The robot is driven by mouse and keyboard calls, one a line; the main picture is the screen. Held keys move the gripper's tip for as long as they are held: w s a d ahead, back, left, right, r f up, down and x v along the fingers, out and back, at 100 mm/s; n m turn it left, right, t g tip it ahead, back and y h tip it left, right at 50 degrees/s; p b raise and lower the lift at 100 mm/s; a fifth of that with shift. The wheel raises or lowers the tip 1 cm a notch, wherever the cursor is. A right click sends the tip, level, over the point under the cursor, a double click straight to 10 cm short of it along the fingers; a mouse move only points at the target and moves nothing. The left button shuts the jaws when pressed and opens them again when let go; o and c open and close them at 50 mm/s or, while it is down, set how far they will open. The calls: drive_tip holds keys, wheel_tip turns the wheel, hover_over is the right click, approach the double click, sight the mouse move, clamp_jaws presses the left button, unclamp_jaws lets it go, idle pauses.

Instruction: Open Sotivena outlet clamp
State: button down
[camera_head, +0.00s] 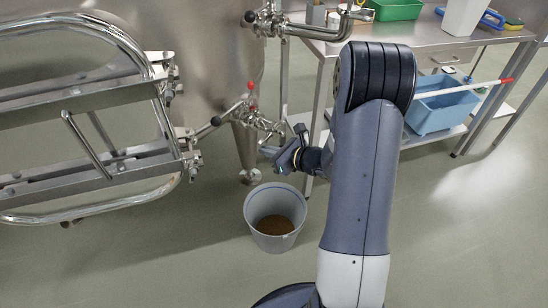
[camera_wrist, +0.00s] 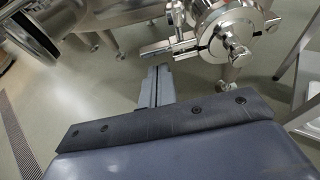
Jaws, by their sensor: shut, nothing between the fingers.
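A steel vat (camera_head: 205,45) with a conical bottom stands at the left in the head view. Its outlet fittings (camera_head: 258,120) stick out to the right, with small red knobs on them. In the wrist view, a round steel clamp fitting (camera_wrist: 222,30) with a protruding nut-like end is at the top, right of centre. No name label is readable, so I cannot tell which vat this is. My gripper (camera_head: 272,155) is just below the outlet fittings in the head view. Its fingers (camera_wrist: 157,85) are shut and empty, below and left of the clamp fitting, apparently apart from it.
A grey bucket (camera_head: 247,210) with brown contents stands on the floor below my gripper. A tubular steel frame (camera_head: 100,150) is at the left. A steel table (camera_head: 430,48) at the right holds a green tray (camera_head: 395,10); a blue tub (camera_head: 440,112) is on its lower shelf. The front right floor is clear.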

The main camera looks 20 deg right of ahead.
drive_tip(key=shift+r, duration=0.65)
drive_tip(key=shift+r, duration=0.1)
